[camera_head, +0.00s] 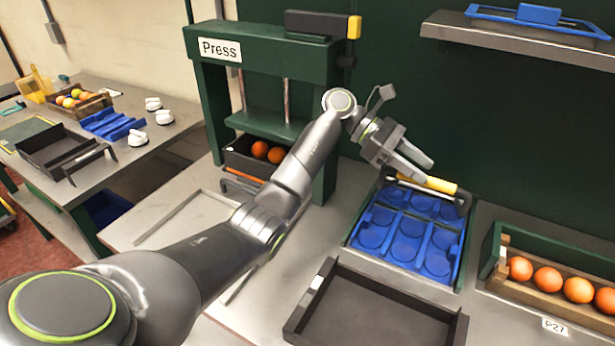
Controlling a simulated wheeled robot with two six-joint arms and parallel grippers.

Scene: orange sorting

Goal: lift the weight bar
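A bar with a yellow grip and dark ends (440,185), which looks like the weight bar, lies across the back of the blue tray with round pockets (352,238). The bar's left end is partly hidden by the fingers. My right gripper is out of view.
The green press (262,66) stands behind my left arm, with a dark bin of oranges (238,163) under it. An empty black tray (365,312) lies in front of the blue tray. A wooden crate of oranges (515,291) stands at right. A shelf (520,38) overhangs at upper right.

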